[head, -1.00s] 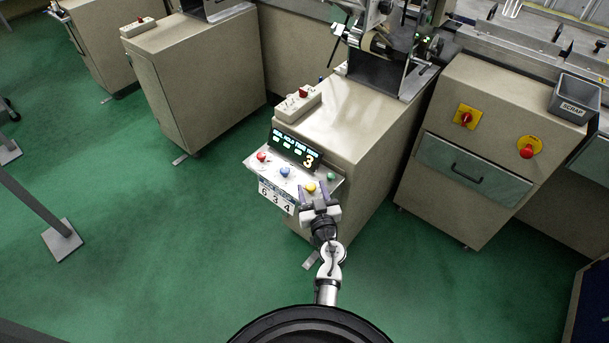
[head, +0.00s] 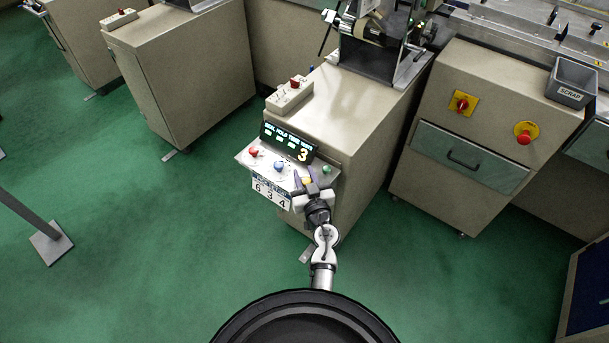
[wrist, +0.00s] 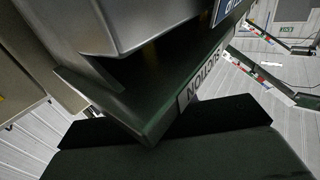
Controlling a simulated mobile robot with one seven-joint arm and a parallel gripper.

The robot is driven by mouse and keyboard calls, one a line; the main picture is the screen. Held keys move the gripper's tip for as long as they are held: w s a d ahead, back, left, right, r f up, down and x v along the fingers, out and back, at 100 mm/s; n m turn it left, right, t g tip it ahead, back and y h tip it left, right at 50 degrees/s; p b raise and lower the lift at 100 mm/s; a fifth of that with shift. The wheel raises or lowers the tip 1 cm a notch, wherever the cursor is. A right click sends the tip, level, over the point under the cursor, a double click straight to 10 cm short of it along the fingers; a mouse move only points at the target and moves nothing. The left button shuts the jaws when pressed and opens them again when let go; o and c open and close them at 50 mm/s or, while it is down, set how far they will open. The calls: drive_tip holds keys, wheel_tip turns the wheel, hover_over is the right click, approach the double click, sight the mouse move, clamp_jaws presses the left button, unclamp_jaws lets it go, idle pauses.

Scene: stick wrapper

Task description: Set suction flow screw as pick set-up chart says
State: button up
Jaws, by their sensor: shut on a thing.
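A sloped control panel (head: 243,157) on the beige cabinet carries a red knob (head: 254,152), a blue knob (head: 279,166), a yellow knob (head: 306,181) and a green knob (head: 327,170). A white chart plate (head: 271,192) below the panel shows 6, 3, 4. The display (head: 289,143) shows a large yellow 3.
A switch box with a red button (head: 289,95) sits on the cabinet top behind the display. To the right stands a cabinet with a drawer (head: 470,158), a red stop button (head: 524,137) and a scrap bin (head: 572,88).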

drive_tip(key=shift+c, duration=0.8)
drive_tip(key=shift+r, duration=0.1)
drive_tip(key=shift+h+p, duration=0.3)
drive_tip(key=shift+p, duration=0.05)
